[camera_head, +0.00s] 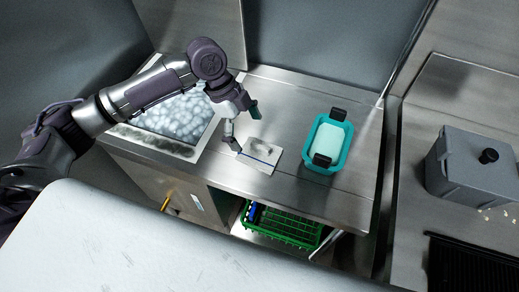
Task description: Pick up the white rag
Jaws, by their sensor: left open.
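The white rag (262,155) lies flat on the steel counter, with a grey smudge and a blue stripe near its front edge. My left gripper (243,126) is open and empty, just above and at the left side of the rag. One finger is close to the rag's left edge; I cannot tell whether it touches. The other finger is farther back and higher. My right gripper does not show.
A teal container (342,160) with pale contents and dark clips stands right of the rag. A tray of pale stuff (135,140) lies left. A grey lidded box (460,170) stands far right. A green crate (290,232) sits on a shelf below the counter (300,95).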

